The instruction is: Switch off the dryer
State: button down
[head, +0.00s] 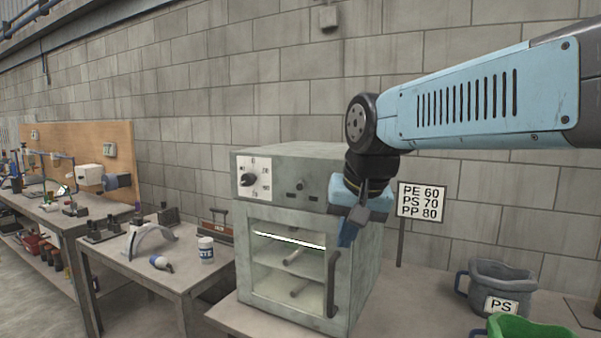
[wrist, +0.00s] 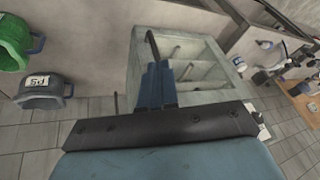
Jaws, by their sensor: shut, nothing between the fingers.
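The dryer (head: 300,320) is a grey-green cabinet on a bench, with a shut glass door (head: 290,262) and a dark upright handle (head: 334,283) at its right. Lit shelves inside hold pale tubes. A black dial knob (head: 248,179) on a white numbered plate is at the upper left of its front, with small dark controls (head: 300,187) to its right. My gripper (head: 346,237) is shut and empty, pointing down before the dryer's upper right, near the handle's top; I cannot tell whether they touch. In the wrist view the dryer (wrist: 140,105) lies beyond the blue fingers (wrist: 156,75).
A sign (head: 421,201) reading PE 60, PS 70, PP 80 stands right of the dryer. A grey bin (head: 488,275) marked PS and a green bin (head: 515,328) are farther right. A workbench (head: 150,275) with tools and a white tub (head: 205,249) is at left.

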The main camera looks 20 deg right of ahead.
jog(key=w+d+r+m+g+y, duration=0.1)
jog(key=w+r+m+g, duration=0.1)
jog(key=w+r+m, duration=0.85)
jog(key=m+g, duration=0.2)
jog(key=m, duration=0.6)
send_near(309, 171)
jog(key=s, duration=0.3)
jog(key=shift+w+a+r, duration=0.25)
jog(key=shift+a, duration=0.05)
jog(key=f, duration=0.3)
jog(key=a+f, duration=0.1)
jog(key=f, duration=0.6)
jog(key=shift+w+a, duration=0.3)
jog(key=shift+d, duration=0.1)
